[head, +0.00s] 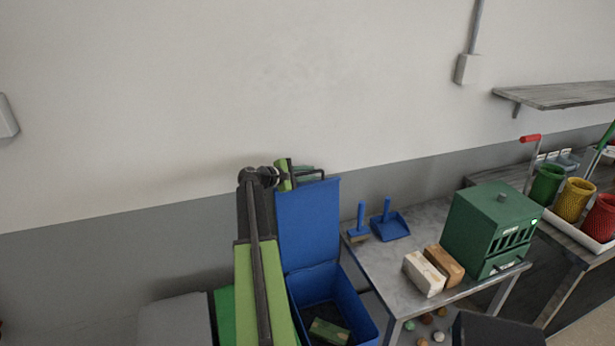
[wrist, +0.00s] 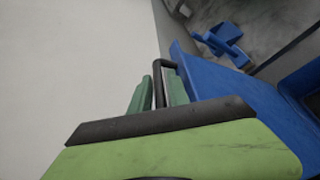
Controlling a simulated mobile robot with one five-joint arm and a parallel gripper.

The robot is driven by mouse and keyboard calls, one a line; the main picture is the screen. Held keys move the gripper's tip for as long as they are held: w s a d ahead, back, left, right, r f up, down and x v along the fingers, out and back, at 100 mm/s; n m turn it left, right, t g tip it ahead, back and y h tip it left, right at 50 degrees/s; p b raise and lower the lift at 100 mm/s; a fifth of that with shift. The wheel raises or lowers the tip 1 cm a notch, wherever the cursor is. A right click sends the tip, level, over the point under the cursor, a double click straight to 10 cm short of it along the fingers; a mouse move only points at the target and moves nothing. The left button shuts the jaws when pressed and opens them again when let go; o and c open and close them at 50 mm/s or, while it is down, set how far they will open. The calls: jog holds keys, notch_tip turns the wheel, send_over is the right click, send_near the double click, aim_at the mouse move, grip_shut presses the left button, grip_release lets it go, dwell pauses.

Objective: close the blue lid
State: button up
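The blue lid (head: 308,225) stands raised, close to upright, at the back of the blue bin (head: 362,305). It also shows in the wrist view (wrist: 225,88). A dark loop handle (head: 322,173) is at the lid's top edge. My gripper (head: 302,172) is at this handle, high beside the lid's top. In the wrist view, my two green fingers (wrist: 160,92) are apart, with a bar of the dark handle (wrist: 158,72) between them. A light gap shows beside the bar. The fingertips' contact with the handle is not clear.
A grey table (head: 405,275) stands right of the bin, with a blue brush (head: 360,222), a blue dustpan (head: 391,226), two blocks (head: 433,268) and a green box (head: 490,230). A block (head: 330,331) lies in the bin. The wall is close behind the lid.

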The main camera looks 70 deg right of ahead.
grip_shut()
dwell(1.2)
